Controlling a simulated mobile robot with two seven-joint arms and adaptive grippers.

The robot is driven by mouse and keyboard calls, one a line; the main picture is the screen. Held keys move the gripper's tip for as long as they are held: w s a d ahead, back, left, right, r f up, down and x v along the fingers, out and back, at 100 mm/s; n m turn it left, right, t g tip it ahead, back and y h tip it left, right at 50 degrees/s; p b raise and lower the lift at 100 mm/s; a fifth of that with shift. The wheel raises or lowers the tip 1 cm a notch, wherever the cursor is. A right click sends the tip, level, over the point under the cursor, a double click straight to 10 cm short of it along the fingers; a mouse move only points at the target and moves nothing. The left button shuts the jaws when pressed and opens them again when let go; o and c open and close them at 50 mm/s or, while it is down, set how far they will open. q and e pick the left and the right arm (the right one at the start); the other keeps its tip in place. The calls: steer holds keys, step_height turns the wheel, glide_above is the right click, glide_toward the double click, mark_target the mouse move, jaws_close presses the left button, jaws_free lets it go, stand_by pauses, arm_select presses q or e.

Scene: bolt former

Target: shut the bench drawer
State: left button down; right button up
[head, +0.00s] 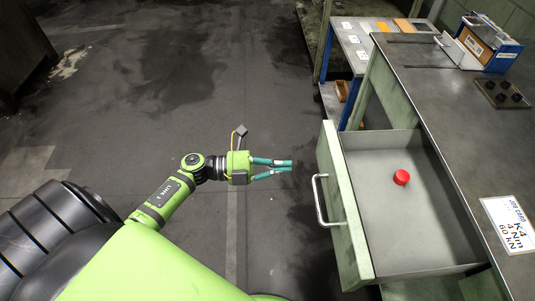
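The bench drawer (385,215) is pulled out to the left from the bench (455,110). Its pale green front (340,200) carries a silver bar handle (318,200) on its outer side. A red round cap-like object (401,177) lies on the drawer's grey floor. My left gripper (291,166) is left of the drawer front and apart from the handle. Its two teal fingers point right, their tips close together, with nothing between them. My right gripper is not in view.
The bench top holds a blue-and-orange box (487,42), a plate with dark knobs (502,93) and a job card (511,222). A lower blue-legged table (352,45) stands behind the drawer. The dark floor (200,90) around my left arm is clear.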

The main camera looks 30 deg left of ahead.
mark_target(322, 163)
arm_select(q)
steer(key=p+x, duration=0.1)
steer(key=x, duration=0.5)
steer(key=shift+w+d+r, duration=0.1)
steer(key=shift+w, duration=0.05)
steer(key=shift+w+d, duration=0.35)
steer(key=shift+d, duration=0.15)
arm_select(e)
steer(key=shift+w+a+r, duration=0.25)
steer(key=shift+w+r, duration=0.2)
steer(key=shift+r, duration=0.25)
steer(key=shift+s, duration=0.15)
